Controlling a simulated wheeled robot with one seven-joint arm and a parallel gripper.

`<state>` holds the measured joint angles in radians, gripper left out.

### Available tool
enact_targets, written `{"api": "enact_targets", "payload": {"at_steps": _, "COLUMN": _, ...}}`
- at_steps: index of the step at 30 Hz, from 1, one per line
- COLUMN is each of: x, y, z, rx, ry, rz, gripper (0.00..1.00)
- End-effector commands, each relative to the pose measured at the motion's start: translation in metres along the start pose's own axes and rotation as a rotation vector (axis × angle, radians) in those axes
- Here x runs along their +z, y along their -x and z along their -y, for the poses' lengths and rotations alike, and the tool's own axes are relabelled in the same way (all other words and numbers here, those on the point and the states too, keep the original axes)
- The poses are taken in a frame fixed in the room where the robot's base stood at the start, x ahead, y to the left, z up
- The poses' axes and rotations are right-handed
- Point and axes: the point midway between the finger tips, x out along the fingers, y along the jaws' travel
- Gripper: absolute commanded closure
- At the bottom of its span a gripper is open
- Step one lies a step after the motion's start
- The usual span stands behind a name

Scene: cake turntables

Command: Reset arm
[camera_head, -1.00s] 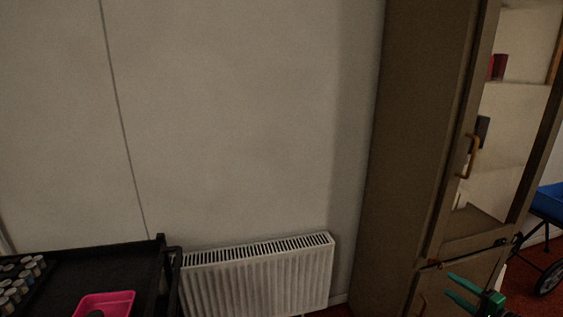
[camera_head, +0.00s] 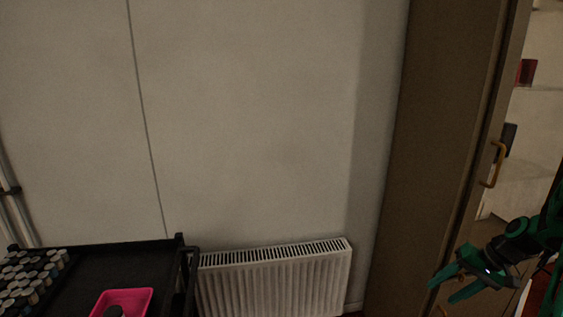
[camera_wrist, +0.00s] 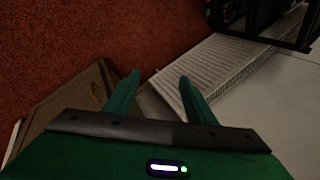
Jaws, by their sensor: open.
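My gripper (camera_head: 446,286) is at the lower right of the head view, in front of the tall cabinet (camera_head: 440,150). Its green fingers are apart with nothing between them. In the wrist view the two fingers of my gripper (camera_wrist: 160,85) are also spread and empty, above the red floor (camera_wrist: 80,50) and near the white radiator (camera_wrist: 225,65). My arm reaches in from the right edge of the head view.
A black cart (camera_head: 95,272) stands at the lower left, holding a pink tray (camera_head: 142,297) and several small jars (camera_head: 35,275). The radiator (camera_head: 275,280) is on the wall beside it. The cabinet has a yellowish handle (camera_head: 497,165).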

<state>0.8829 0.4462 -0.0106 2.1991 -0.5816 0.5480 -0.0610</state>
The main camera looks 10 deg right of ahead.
Motion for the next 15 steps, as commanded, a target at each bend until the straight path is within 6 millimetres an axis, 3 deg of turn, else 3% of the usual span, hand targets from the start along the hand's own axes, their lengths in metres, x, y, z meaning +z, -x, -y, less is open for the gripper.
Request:
{"api": "enact_targets", "payload": {"at_steps": 3, "x": 0.021, "y": 0.022, "z": 0.018, "rx": 0.093, "ry": 0.029, "rz": 0.024, "gripper": 0.5}}
{"api": "enact_targets", "payload": {"at_steps": 15, "x": 0.108, "y": 0.093, "z": 0.055, "rx": 0.338, "ry": 0.05, "rz": 0.061, "gripper": 0.5}}
